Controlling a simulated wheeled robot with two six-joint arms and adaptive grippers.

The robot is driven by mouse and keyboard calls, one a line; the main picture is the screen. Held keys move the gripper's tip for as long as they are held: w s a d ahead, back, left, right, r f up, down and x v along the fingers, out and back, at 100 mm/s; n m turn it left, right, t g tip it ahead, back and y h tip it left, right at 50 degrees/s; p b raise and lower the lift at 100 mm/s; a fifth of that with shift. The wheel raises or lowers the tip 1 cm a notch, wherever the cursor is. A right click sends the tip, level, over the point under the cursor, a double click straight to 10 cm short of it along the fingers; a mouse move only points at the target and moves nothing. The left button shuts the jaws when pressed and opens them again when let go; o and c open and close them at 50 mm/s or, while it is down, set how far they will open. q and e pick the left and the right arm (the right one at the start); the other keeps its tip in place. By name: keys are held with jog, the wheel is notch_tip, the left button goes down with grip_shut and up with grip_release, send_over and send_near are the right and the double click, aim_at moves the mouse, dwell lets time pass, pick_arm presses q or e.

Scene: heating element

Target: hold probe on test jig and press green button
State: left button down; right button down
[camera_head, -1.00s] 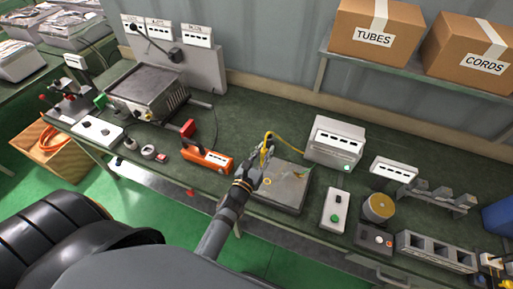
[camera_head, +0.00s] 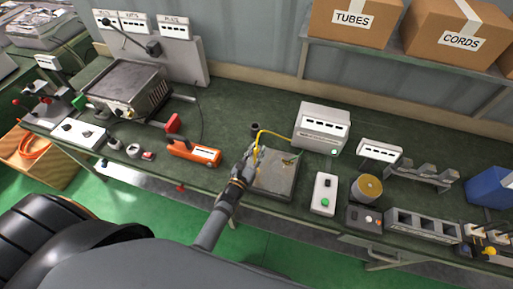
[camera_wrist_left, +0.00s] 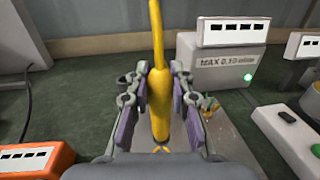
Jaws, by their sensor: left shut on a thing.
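My left gripper (camera_head: 250,165) is shut on the yellow probe (camera_wrist_left: 160,90), which stands roughly upright between the finger pads in the left wrist view. A yellow cord runs from the probe to the white meter box (camera_head: 321,127) with a lit green lamp. The gripper is over the left part of the flat grey test jig plate (camera_head: 276,184); I cannot tell whether the probe tip touches it. The white button box (camera_head: 324,193) with a green button (camera_head: 324,202) and a dark button stands right of the plate. My right gripper is not in view.
An orange device (camera_head: 194,153) lies left of the plate. A tan spool (camera_head: 369,187), a dark control box (camera_head: 366,217) and a grey slotted block (camera_head: 423,224) stand to the right. A shelf with cartons (camera_head: 355,22) hangs behind.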

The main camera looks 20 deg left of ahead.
pick_arm(q)
jog(key=shift+f, duration=0.7)
dwell(1.0)
jog(key=shift+s+f, duration=0.25)
jog(key=shift+f, duration=0.1)
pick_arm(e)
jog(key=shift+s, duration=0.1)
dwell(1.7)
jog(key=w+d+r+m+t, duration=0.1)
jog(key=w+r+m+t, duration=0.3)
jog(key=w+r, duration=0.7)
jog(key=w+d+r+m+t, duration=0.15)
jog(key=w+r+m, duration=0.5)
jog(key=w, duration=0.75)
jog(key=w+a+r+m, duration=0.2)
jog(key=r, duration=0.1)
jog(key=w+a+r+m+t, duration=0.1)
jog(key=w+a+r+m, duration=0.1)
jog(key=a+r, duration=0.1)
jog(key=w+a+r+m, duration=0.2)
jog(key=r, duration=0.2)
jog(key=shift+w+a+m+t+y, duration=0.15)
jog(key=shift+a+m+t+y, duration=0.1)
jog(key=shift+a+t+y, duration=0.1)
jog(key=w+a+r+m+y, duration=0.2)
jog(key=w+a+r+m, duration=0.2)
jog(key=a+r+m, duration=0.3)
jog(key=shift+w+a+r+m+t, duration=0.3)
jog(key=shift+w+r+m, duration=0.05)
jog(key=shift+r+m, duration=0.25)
